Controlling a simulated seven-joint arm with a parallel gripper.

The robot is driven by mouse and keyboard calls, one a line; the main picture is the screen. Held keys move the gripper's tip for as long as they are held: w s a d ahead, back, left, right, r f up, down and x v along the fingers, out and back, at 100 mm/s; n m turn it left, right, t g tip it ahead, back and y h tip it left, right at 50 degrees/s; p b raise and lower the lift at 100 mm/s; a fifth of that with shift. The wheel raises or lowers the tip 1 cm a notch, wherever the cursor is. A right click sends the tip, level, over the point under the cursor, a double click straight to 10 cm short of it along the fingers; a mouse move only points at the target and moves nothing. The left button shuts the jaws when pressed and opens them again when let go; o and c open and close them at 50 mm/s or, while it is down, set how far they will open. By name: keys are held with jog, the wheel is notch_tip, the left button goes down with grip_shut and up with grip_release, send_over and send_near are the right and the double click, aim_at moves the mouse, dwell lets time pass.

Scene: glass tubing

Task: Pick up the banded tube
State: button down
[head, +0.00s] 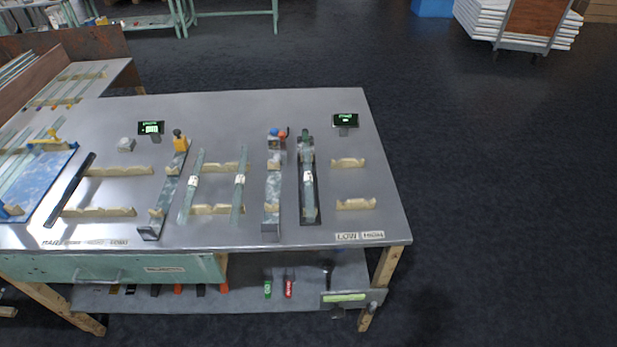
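Two greenish glass tubes lie across pale notched wooden rests in the middle of the grey bench. The left tube (196,166) and the right tube (238,198) each carry a small white band or label near mid-length. A third greenish piece (309,199) with a white mark lies in a long dark fixture (303,218) to their right. I cannot tell which of these the task calls the banded tube. My gripper is not in view, and nothing is seen touching the tubes.
The notched rests (105,212) stand in two rows; the right pair (355,204) is empty. Long fixtures (165,197) and (272,205) flank the two tubes. Small displays (151,128) and (345,120) stand behind. LOW and HIGH labels (360,236) mark the front right. The right bench edge is clear.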

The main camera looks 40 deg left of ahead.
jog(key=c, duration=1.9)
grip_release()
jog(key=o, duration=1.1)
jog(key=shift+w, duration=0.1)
